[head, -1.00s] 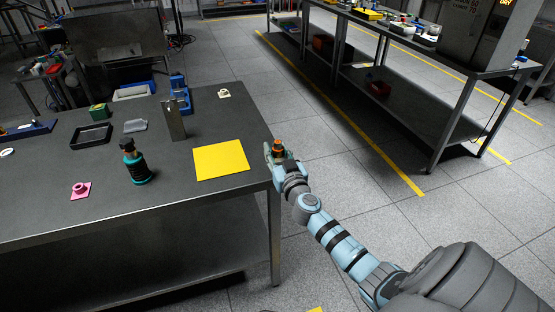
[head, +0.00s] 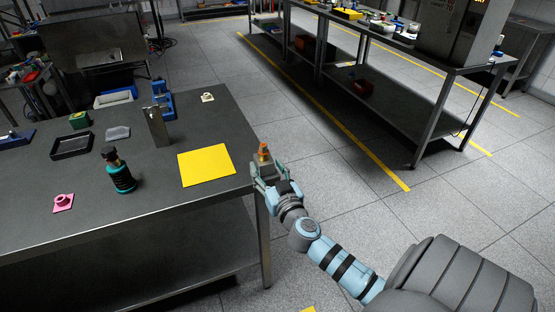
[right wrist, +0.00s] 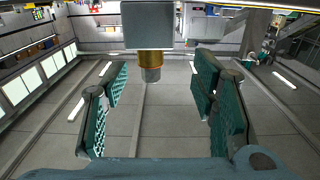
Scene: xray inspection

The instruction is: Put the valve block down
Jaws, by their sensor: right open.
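The valve block, a small grey block with an orange-brass fitting (head: 264,152), is at the table's right edge in the head view. In the right wrist view the grey block (right wrist: 149,24) is at the top centre, its brass fitting pointing down in the picture. My right gripper (head: 268,172) is open just in front of the block. Its green-padded fingers (right wrist: 160,100) are wide apart and do not appear to touch the block. What supports the block from below is hidden. My left gripper is not in view.
A yellow mat (head: 206,165) lies bare on the grey table (head: 180,207) near that edge. Open floor lies right of the table.

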